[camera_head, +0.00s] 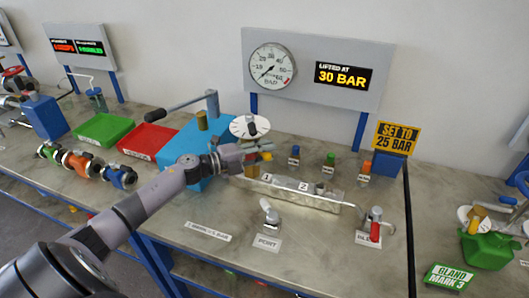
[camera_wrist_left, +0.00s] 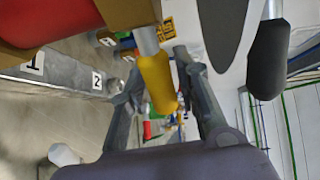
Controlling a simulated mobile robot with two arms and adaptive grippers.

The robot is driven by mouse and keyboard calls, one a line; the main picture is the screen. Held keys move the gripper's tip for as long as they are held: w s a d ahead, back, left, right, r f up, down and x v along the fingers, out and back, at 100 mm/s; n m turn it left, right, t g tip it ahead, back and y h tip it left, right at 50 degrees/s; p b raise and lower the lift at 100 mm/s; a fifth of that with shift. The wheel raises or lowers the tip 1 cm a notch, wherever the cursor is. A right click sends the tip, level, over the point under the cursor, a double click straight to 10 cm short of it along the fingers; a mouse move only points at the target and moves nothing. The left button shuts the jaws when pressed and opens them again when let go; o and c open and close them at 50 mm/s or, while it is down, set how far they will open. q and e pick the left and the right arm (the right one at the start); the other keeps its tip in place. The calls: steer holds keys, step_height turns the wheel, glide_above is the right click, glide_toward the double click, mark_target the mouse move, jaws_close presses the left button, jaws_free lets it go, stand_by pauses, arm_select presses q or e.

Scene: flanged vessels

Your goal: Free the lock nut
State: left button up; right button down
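The lock nut cannot be made out for certain. A brass-coloured valve body (camera_head: 251,168) stands on the metal block under a white disc (camera_head: 250,127). My left gripper (camera_head: 254,151) is beside this valve, just below the disc. In the left wrist view, a yellow grip (camera_wrist_left: 157,82) on a pale rod comes out of a brass-coloured block (camera_wrist_left: 132,14). My left gripper's fingers (camera_wrist_left: 160,88) are spread, with the yellow grip between them in the picture. Contact cannot be told. The underside of the valve is hidden. My right gripper is not in view.
The metal manifold block (camera_head: 325,201) carries plates 1 and 2. A pressure gauge (camera_head: 271,66) and a display (camera_head: 343,76) reading "LIFTED AT 30 BAR" hang behind. A "SET TO 25 BAR" sign (camera_head: 397,137) stands right. A black-gripped lever (camera_head: 168,115) and red tray (camera_head: 149,139) lie left.

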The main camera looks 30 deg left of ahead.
arm_select(q)
jaws_close()
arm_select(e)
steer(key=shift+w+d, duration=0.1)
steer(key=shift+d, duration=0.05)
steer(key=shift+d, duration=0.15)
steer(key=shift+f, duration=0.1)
